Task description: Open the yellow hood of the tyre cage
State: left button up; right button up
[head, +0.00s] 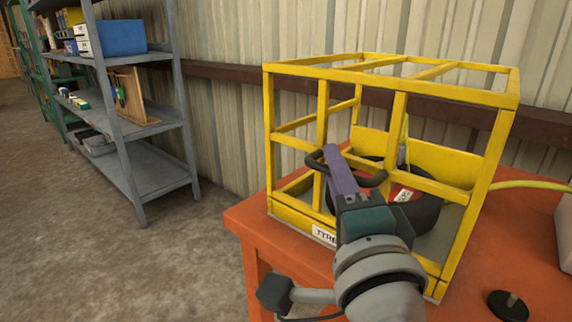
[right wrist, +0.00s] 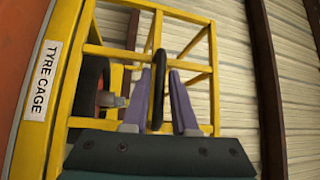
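The yellow tyre cage (head: 278,138) stands on an orange table. Its barred hood (head: 400,92) is down, making a closed box. A black tyre with a red centre (head: 428,205) lies inside, partly hidden by bars and my arm. A black loop handle (head: 376,181) is at the cage's front; it also shows in the right wrist view (right wrist: 187,45). My right gripper (head: 334,158) is at this handle. In the right wrist view its purple fingers (right wrist: 160,82) lie close on both sides of the black bar and appear shut on it. My left gripper is not in view.
The orange table (head: 520,235) carries a black knobbed disc (head: 508,305) at the front right. A yellow hose (head: 530,185) runs behind the cage. A corrugated wall (head: 230,80) stands close behind. Grey shelves (head: 150,170) stand at left, with open floor in front.

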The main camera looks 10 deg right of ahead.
grip_shut()
dwell(1.5)
